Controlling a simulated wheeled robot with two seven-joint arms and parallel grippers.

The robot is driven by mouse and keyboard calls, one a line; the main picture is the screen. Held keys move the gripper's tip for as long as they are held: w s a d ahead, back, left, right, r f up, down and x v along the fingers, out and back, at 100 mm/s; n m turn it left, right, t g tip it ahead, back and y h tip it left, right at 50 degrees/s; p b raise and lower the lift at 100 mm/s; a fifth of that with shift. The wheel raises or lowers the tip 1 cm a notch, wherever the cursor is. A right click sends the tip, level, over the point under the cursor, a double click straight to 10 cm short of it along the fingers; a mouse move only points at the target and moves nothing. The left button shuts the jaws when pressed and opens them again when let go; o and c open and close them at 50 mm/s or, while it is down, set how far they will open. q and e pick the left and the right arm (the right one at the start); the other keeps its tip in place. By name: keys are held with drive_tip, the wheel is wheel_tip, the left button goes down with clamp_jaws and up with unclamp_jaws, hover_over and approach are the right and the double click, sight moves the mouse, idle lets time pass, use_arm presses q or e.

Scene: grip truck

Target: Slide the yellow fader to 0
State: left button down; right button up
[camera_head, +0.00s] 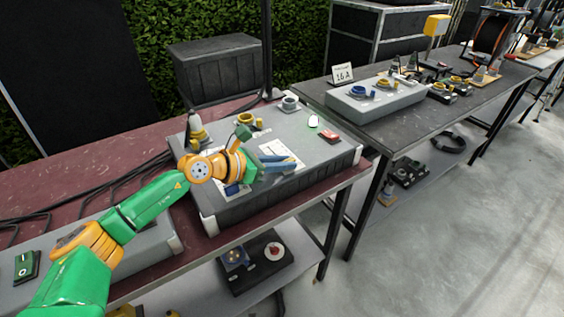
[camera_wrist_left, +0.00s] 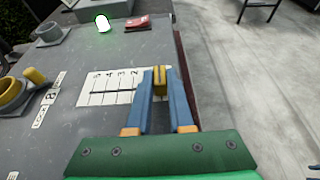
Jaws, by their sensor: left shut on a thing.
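The yellow fader (camera_wrist_left: 159,82) is a small upright knob in the left wrist view. It is between the tips of the blue fingers of my left gripper (camera_wrist_left: 156,74), which is shut on it. The fader is at the right end of the white scale plate (camera_wrist_left: 108,86), which has black lines and small numbers. I cannot tell which number is at the fader. In the head view the left gripper (camera_head: 294,161) is low over the right side of the grey console (camera_head: 330,155), beside the scale plate (camera_head: 276,149). The fader is hidden there. My right gripper is not in view.
The console also carries a glowing green-white light (camera_head: 313,121), a red switch (camera_head: 329,136), a grey socket (camera_head: 290,103) and a yellow socket (camera_head: 245,119). It stands on a dark red table (camera_head: 85,185). A second table with another console (camera_head: 400,98) is at the right.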

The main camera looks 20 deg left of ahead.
sight(263, 183)
use_arm(q)
drive_tip(key=c, duration=1.1)
unclamp_jaws()
drive_tip(key=shift+s+d+f, duration=0.15)
drive_tip(key=shift+f, duration=0.1)
drive_tip(key=o, duration=0.3)
drive_tip(key=shift+d+r, duration=0.1)
drive_tip(key=shift+d, duration=0.05)
drive_tip(key=shift+r, duration=0.1)
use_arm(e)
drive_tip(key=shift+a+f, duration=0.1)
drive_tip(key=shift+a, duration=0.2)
use_arm(q)
drive_tip(key=shift+s+a, duration=0.1)
drive_tip(key=shift+a, duration=0.15)
drive_tip(key=b+v, duration=0.2)
drive_tip(key=v, duration=0.4)
drive_tip(key=shift+s, duration=0.1)
drive_tip(key=shift+s+r, duration=0.15)
drive_tip(key=shift+r, duration=0.1)
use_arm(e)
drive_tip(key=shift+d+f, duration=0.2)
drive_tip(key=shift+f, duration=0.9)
